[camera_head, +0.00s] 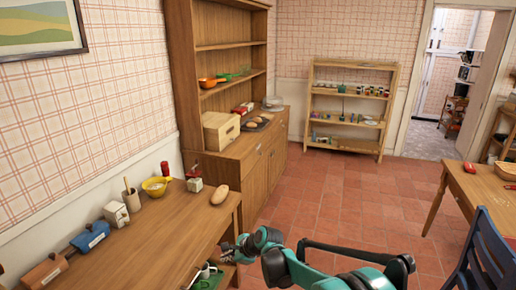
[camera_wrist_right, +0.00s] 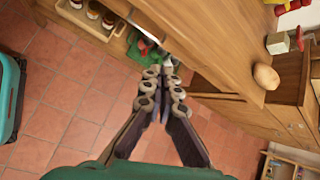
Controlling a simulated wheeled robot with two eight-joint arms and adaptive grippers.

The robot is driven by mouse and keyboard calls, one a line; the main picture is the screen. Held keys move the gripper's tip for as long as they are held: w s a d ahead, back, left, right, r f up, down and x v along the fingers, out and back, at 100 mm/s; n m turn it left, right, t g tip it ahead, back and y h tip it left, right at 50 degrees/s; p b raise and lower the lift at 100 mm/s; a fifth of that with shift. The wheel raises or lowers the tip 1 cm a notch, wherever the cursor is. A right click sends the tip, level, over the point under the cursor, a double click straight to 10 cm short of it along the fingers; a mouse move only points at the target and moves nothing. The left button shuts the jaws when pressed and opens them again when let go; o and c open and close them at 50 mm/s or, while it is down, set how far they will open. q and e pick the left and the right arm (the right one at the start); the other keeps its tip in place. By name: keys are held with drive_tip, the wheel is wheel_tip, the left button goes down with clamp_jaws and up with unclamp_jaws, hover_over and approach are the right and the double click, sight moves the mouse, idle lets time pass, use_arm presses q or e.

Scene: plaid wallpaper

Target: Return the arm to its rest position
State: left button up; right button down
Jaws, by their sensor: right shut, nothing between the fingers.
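My right arm, teal and dark grey, reaches in from the bottom right of the head view. Its gripper (camera_head: 230,249) is beside the right end of the wooden side table (camera_head: 160,232), below the level of its top. In the right wrist view the two fingers of the gripper (camera_wrist_right: 165,68) come together at their tips, shut and empty. Behind the tips are a green item and a white item on a low shelf of the table; they are partly hidden. My left gripper is not in view.
A brown loaf (camera_head: 219,194) lies near the table's right end, close to the arm. A yellow bowl (camera_head: 155,186) and canisters stand along the wall. A hutch (camera_head: 255,175) is behind. A blue chair (camera_head: 484,250) stands at right. The tiled floor between is clear.

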drive_tip(key=s+d+r+n+t+h, duration=0.1)
drive_tip(key=s+d+r+n+h, duration=0.1)
drive_tip(key=s+d+r+n, duration=0.45)
drive_tip(key=s+d+r+n+t+h, duration=0.15)
drive_tip(key=s+d+r, duration=0.35)
drive_tip(key=d, duration=0.5)
drive_tip(key=s+d+f+n+h, duration=0.1)
drive_tip(key=s+d+n, duration=0.3)
drive_tip(key=s, duration=0.5)
drive_tip(key=s+d+f+n+h, duration=0.1)
drive_tip(key=s+d+n+h, duration=0.1)
drive_tip(key=s+d+n, duration=0.3)
drive_tip(key=s+d, duration=0.4)
drive_tip(key=s, duration=0.1)
drive_tip(key=shift+f+h, duration=0.35)
drive_tip(key=shift+f, duration=0.05)
